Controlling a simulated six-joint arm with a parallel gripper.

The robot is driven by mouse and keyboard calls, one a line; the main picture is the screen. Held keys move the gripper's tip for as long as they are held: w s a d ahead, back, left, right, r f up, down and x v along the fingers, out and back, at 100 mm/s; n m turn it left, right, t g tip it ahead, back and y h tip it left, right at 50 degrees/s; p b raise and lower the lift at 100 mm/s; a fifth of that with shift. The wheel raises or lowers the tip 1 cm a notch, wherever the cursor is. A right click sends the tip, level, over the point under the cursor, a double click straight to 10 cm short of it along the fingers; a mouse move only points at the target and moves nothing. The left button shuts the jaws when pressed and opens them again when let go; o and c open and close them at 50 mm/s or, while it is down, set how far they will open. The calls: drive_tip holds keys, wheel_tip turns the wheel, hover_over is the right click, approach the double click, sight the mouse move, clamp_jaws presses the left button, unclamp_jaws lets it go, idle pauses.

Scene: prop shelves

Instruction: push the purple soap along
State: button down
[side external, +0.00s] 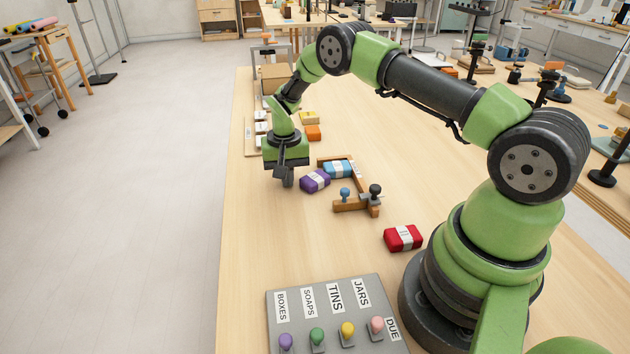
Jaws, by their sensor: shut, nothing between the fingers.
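The purple soap (315,181) lies on the wooden table, a wrapped bar with a pale band. My gripper (288,182) is shut and empty, pointing down just left of the purple soap. Its tips are low near the table; I cannot tell whether they touch the soap. A blue soap (338,169) lies right behind the purple one, inside the corner of a wooden bracket (358,178).
A wooden piece with dark and blue knobs (357,203) sits just in front. A red soap (403,238) lies nearer my base. A labelled grey panel (335,318) with coloured knobs fills the front. Orange (313,132) and yellow (309,117) bars lie behind. The left table edge is close to my gripper.

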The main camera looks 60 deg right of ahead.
drive_tip(key=shift+s+d, duration=0.1)
drive_tip(key=shift+s+d, duration=0.25)
drive_tip(key=shift+s, duration=0.15)
drive_tip(key=shift+w+a, duration=0.1)
drive_tip(key=shift+w, duration=0.05)
drive_tip(key=shift+w+a+r, duration=0.1)
drive_tip(key=shift+w+a, duration=0.15)
drive_tip(key=shift+w, duration=0.15)
drive_tip(key=shift+r, duration=3.4)
